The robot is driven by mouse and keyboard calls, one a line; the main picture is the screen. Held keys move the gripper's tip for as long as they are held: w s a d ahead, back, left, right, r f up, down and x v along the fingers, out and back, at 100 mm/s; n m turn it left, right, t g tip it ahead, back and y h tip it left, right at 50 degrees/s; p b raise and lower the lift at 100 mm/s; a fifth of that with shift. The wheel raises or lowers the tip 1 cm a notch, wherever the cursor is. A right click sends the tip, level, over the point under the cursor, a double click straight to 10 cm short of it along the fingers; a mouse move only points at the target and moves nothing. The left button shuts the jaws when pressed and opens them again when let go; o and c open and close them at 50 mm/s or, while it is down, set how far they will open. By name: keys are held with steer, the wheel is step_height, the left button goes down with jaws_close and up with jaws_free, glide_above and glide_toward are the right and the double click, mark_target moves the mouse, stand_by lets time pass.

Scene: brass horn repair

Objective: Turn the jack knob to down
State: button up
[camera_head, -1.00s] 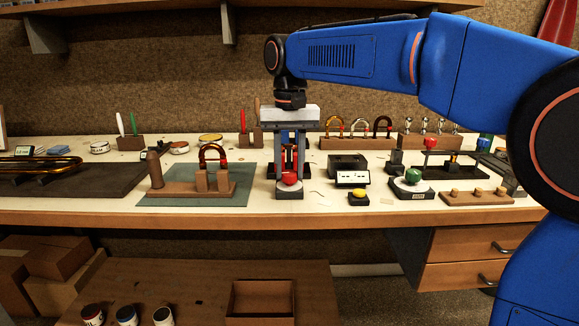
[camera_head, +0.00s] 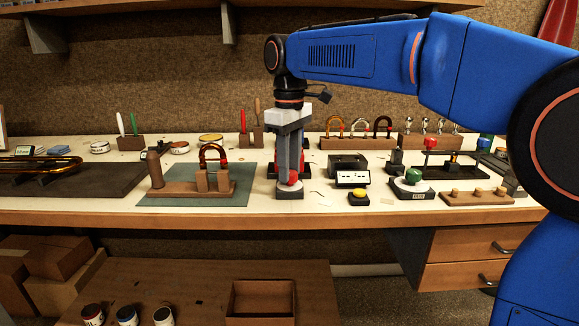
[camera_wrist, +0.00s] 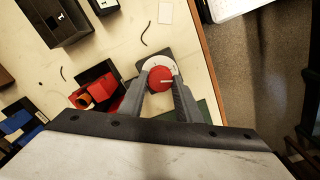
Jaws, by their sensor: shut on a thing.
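A red knob (camera_head: 292,178) sits on a pale round dial (camera_head: 289,187) with a dark base at the front of the bench; I take it to be the jack knob. My gripper (camera_head: 290,177) points straight down over it, shut on the knob. In the wrist view the knob (camera_wrist: 161,80) shows a white pointer line, and the white dial (camera_wrist: 161,62) has small marks too small to read. My gripper's fingers (camera_wrist: 160,80) lie on either side of the knob. In the head view a finger partly hides the knob.
A red and dark device (camera_wrist: 92,93) stands close behind the knob. To the right are a white panel (camera_head: 352,179), a yellow button (camera_head: 359,193) and a green knob (camera_head: 413,175). A horn stand (camera_head: 190,190) is to the left. The bench edge is just in front.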

steer(key=n, duration=0.4)
stand_by(0.6)
steer(key=o, duration=1.1)
steer(key=shift+c, duration=0.2)
step_height(320, 180, up, 18)
steer(key=shift+f, duration=0.25)
steer(key=shift+d, duration=0.1)
